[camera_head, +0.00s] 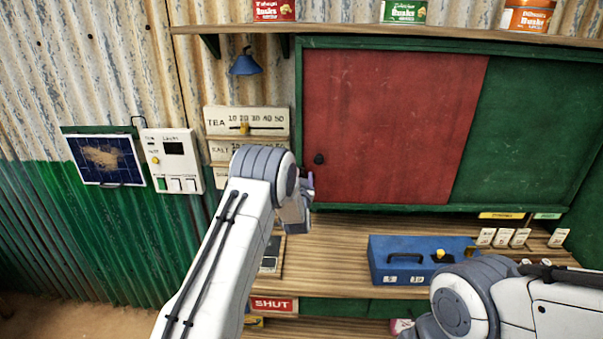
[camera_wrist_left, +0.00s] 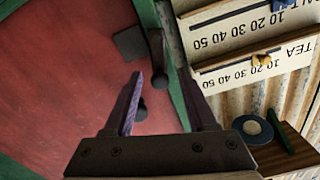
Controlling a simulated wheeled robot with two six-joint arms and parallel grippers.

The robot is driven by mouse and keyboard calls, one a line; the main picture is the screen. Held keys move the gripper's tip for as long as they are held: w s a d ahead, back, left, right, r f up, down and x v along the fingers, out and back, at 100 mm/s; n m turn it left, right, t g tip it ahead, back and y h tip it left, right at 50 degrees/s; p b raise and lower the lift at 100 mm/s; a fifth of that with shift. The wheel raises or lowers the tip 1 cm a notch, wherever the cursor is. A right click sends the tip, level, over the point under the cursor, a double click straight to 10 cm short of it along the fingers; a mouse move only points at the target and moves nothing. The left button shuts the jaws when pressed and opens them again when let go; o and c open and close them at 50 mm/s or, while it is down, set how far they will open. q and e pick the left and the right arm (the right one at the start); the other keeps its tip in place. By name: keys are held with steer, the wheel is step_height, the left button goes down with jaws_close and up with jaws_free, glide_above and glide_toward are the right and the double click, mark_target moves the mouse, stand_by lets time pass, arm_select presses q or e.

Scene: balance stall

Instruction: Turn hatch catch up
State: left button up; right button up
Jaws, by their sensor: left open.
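The hatch is a red panel (camera_head: 385,125) in a green frame, with a round dark knob (camera_head: 318,158) near its left edge. In the left wrist view, which is upside down, a dark bar-like catch (camera_wrist_left: 156,45) lies at the panel's edge by the green frame. A dark square plate (camera_wrist_left: 130,43) is beside it. My left gripper (camera_wrist_left: 162,76) is open, with the catch showing between and beyond its fingertips. In the head view the left gripper (camera_head: 306,182) is at the hatch's lower left corner, and my arm hides the catch. Contact cannot be told.
Slider boards (camera_head: 247,113) with scales are on the wall left of the hatch. A blue box (camera_head: 410,250) stands on the wooden counter (camera_head: 335,240) below. A shelf (camera_head: 350,31) with tins runs above. My right arm is at the lower right, its gripper out of view.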

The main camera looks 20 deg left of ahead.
arm_select(q)
steer(key=shift+w, duration=0.1)
jaws_close()
steer(key=n+b, duration=0.1)
steer(key=b, duration=0.1)
steer(key=n+b, duration=0.1)
steer(key=b, duration=0.1)
steer(key=shift+a+f, duration=0.25)
steer(key=shift+a, duration=0.15)
steer(key=shift+s+a+r+n+b, duration=0.2)
steer(key=shift+r+n+b, duration=0.1)
steer(key=shift+n+b, duration=0.3)
jaws_free()
